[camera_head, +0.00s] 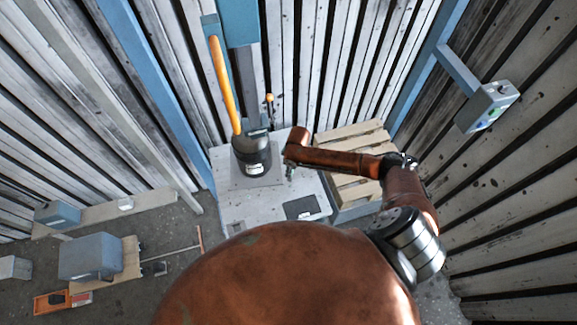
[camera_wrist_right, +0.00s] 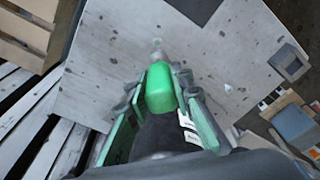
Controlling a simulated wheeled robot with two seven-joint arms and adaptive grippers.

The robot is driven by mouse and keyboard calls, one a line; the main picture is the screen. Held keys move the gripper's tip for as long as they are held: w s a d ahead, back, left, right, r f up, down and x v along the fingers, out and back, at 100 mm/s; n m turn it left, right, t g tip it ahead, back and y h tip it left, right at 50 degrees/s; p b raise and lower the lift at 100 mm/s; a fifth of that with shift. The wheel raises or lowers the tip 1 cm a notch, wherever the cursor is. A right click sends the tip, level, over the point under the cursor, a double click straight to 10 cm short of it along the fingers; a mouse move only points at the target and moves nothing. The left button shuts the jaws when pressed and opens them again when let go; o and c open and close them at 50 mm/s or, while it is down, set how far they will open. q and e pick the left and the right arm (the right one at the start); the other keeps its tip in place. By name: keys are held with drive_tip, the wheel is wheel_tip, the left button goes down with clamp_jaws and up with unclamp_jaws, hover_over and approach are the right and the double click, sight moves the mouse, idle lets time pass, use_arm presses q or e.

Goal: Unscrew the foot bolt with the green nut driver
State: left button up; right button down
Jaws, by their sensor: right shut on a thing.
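My right gripper (camera_wrist_right: 160,90) is shut on the green nut driver (camera_wrist_right: 159,82), whose green handle sits between the two green-lined fingers in the right wrist view. A small pale tip (camera_wrist_right: 156,46) shows beyond the handle; I cannot tell whether it touches anything. In the head view my right gripper (camera_head: 290,172) hangs over the grey table, to the right of the dark blower housing (camera_head: 252,155) and apart from it. The foot bolt cannot be made out. My left gripper is not in view.
The grey table (camera_head: 236,208) has a dark square (camera_head: 302,207) near its front edge. An orange hose or pipe (camera_head: 224,85) rises from the housing. A wooden pallet (camera_head: 352,140) stands at the right. A control box (camera_head: 487,107) is on the right wall. Boxes lie on the left floor.

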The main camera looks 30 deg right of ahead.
drive_tip(key=shift+f+b, duration=0.85)
drive_tip(key=shift+f, duration=0.05)
wheel_tip(320, 180, down, 2)
drive_tip(key=shift+b, duration=1.2)
drive_tip(key=shift+f, duration=0.7)
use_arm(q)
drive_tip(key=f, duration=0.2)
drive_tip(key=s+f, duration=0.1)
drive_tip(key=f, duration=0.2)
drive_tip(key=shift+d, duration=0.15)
use_arm(e)
drive_tip(key=shift+f, duration=0.15)
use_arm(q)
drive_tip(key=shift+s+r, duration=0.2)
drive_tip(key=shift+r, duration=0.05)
use_arm(e)
drive_tip(key=shift+s+f, duration=0.1)
drive_tip(key=shift+f, duration=0.2)
drive_tip(key=shift+p, duration=0.35)
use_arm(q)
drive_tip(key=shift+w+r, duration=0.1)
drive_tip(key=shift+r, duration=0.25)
